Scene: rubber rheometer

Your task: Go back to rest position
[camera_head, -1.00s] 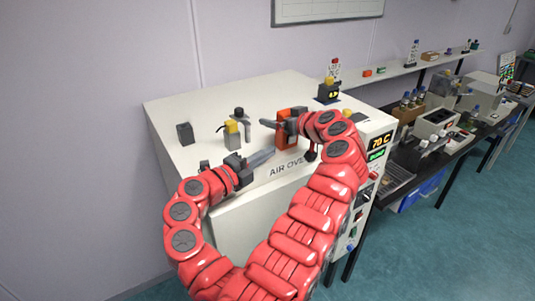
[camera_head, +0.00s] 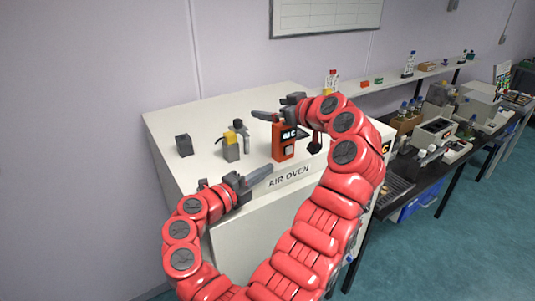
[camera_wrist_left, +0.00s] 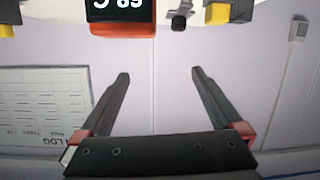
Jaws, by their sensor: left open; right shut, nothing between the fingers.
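A grey block with a yellow top (camera_head: 230,149), a black block (camera_head: 184,145) and a small dark-topped item (camera_head: 239,128) stand on the oven. A bench with instruments (camera_head: 437,130) is at right. The oven top's left part is mostly clear.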

